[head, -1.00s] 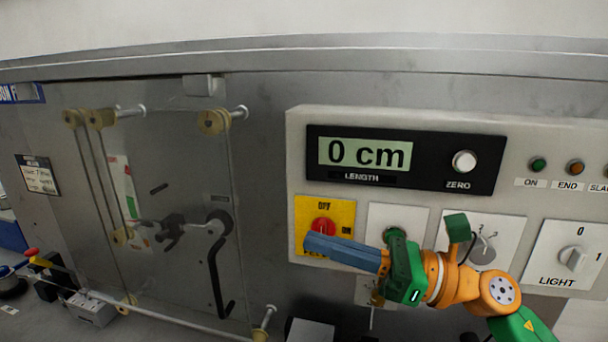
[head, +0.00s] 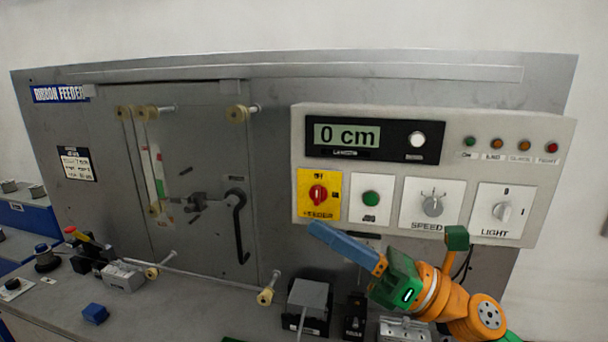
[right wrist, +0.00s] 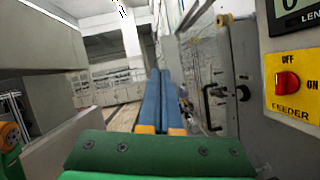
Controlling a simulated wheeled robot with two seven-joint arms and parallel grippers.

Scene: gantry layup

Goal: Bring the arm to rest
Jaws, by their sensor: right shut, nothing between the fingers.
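My right gripper (head: 318,232) is shut and empty, its blue fingers together, just below the yellow feeder switch plate in the head view. The fingers also show closed in the right wrist view (right wrist: 160,75), pointing along the front of the machine. The red feeder knob (head: 317,194) sits on its yellow plate; it also shows in the right wrist view (right wrist: 287,85), to the right of the fingers and apart from them. My left gripper is in neither view.
The control panel (head: 463,130) carries a display reading 0 cm, a green button (head: 371,198), a speed knob (head: 433,206) and a light knob (head: 502,211). A grey block (head: 309,296) and a blue block (head: 95,313) stand on the bench below. Open floor lies beyond the fingers in the right wrist view.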

